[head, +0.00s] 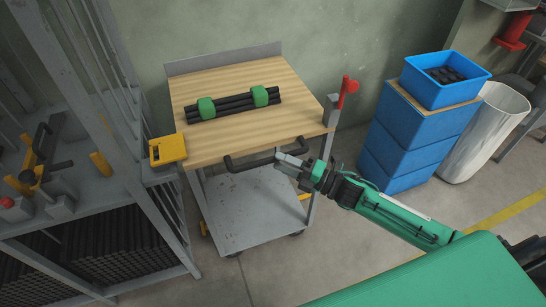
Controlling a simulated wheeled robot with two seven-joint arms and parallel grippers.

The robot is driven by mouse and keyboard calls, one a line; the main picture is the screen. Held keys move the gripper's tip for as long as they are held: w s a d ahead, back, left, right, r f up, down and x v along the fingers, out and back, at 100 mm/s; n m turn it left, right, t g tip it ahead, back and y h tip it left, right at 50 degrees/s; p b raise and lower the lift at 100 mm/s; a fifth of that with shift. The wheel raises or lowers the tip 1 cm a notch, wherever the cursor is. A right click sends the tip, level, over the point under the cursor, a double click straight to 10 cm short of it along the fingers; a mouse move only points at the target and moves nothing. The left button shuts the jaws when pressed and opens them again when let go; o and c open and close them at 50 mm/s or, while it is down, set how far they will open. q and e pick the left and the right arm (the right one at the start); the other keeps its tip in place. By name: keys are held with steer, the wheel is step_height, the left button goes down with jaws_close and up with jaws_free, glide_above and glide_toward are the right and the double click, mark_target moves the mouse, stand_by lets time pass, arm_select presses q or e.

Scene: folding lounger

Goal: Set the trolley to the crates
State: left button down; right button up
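The trolley (293,97) has a wooden top, a grey lower shelf (245,210) and castors. Its black handle (248,163) runs along the front edge. On the top lie black rods held by two green clamps (233,101). A red lever (347,88) stands at its right corner. Blue crates (408,133) are stacked to the right, apart from the trolley. My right gripper (281,160) is at the right part of the handle, its fingertips overlapping the bar. Whether its fingers are closed around the bar is not clear. My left gripper is out of view.
An open blue bin (446,80) with dark parts tops the crate stack. A white cylindrical bin (484,133) stands right of it. A grey rack (150,215) is close on the trolley's left, near a yellow box (168,150). A wall is behind. Some floor is clear in front.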

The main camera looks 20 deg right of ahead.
mark_target(273, 159)
steer(key=shift+x, duration=1.2)
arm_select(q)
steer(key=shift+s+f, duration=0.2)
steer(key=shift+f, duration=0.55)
arm_select(e)
steer(key=shift+w+a+r, duration=0.1)
steer(key=shift+w+a, duration=0.25)
steer(key=shift+a, duration=0.1)
steer(key=shift+c, duration=0.2)
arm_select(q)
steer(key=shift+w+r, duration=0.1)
arm_select(e)
jaws_close()
